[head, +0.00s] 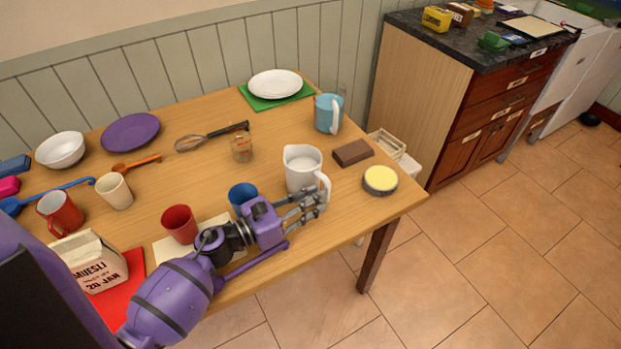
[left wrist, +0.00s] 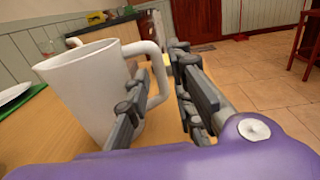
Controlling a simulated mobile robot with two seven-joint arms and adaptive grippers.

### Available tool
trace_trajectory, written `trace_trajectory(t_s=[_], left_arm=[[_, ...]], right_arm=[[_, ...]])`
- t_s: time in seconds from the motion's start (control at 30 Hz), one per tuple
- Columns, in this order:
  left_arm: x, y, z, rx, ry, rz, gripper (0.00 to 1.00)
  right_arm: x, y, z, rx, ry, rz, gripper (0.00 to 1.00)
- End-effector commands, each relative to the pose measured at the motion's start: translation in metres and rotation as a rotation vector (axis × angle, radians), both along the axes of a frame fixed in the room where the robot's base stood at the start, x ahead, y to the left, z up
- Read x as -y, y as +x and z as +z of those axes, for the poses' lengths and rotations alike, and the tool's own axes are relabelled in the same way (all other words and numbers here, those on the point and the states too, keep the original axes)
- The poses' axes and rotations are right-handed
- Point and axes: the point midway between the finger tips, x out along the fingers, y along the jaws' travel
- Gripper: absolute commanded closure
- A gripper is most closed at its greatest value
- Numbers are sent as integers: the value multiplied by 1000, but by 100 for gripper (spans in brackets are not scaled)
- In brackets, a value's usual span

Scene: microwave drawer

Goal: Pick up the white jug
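The white jug (head: 303,166) stands upright on the wooden table near its right front part, with its handle toward the front right. It fills the left of the left wrist view (left wrist: 85,90). My left gripper (head: 311,203) is at the handle side of the jug. In the left wrist view my left gripper (left wrist: 168,75) has its fingers apart, with the jug's handle (left wrist: 158,72) between or just beside them. One finger is close to the jug's wall; whether it touches is unclear. My right gripper is not in view.
A blue cup (head: 242,195) stands just left of the jug. A brown block (head: 352,153), a round yellow-topped tin (head: 380,180) and a light blue jug (head: 327,113) are to its right and behind. The table's (head: 345,220) front edge is near my gripper.

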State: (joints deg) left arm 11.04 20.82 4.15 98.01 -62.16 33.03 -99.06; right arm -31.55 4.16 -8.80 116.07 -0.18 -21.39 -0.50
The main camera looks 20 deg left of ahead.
Motion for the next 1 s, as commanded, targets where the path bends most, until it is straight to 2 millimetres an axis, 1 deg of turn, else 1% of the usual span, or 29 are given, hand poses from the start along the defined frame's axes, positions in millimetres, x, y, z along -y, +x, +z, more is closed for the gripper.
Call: trace_trajectory(t_s=[0.03, 0.13, 0.3, 0.57, 0.73, 1.0], left_arm=[[4, 8, 7, 7, -1, 0, 78], [12, 23, 11, 8, -1, -1, 78], [23, 37, 6, 2, -1, -1, 78], [24, 38, 3, -1, 1, -2, 78], [24, 38, 3, -1, 1, -2, 99], [24, 38, 4, -1, 1, -2, 100]], right_arm=[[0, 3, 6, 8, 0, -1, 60], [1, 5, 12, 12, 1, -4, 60], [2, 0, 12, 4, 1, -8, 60], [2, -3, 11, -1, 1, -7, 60], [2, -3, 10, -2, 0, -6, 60], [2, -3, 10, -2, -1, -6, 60]])
